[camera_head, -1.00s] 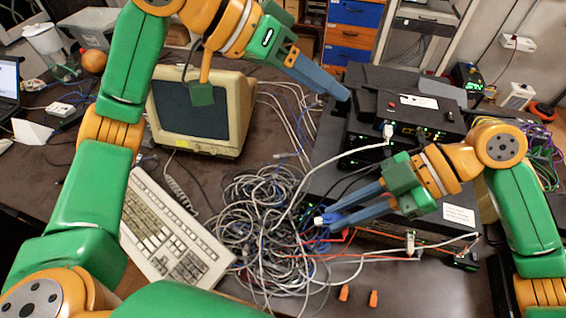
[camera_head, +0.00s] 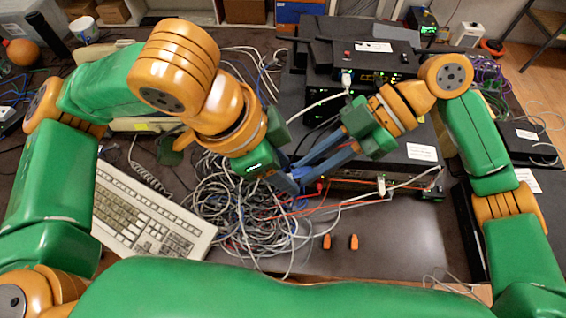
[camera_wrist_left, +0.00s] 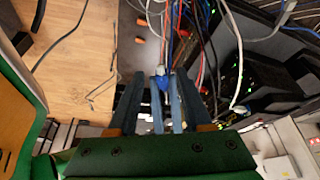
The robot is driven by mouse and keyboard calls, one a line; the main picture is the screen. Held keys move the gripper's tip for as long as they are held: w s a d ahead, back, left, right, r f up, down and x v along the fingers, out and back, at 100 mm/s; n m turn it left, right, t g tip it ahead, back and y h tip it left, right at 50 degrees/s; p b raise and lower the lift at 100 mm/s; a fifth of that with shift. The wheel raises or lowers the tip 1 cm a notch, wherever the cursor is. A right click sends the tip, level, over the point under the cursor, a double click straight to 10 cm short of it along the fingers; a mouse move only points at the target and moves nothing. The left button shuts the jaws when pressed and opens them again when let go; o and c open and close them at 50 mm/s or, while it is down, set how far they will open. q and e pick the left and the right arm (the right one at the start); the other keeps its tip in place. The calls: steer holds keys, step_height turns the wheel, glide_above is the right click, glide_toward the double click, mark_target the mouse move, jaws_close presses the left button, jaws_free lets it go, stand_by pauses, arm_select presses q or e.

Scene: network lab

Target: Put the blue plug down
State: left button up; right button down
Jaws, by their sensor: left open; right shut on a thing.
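The blue plug (camera_wrist_left: 162,82) shows in the left wrist view between the fingers of my left gripper (camera_wrist_left: 160,74), which are spread apart. In the head view it is mostly hidden where the two grippers meet. My right gripper (camera_head: 298,170) is shut on the plug, above the cable tangle. My left gripper (camera_head: 284,180) is open and comes in from the left, its fingertips close to the right gripper's tips. Whether its fingers touch the plug I cannot tell.
A tangle of cables (camera_head: 235,205) lies below the grippers, beside a beige keyboard (camera_head: 150,215). Stacked black network devices (camera_head: 375,60) stand behind, with a white label. Two orange connectors (camera_head: 327,242) lie in front. The dark table (camera_head: 405,240) is bare at front right.

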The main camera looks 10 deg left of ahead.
arm_select(q)
steer(key=shift+f, duration=0.1)
jaws_close()
arm_select(e)
steer(key=c, duration=0.8)
jaws_free()
steer(key=shift+o, duration=0.2)
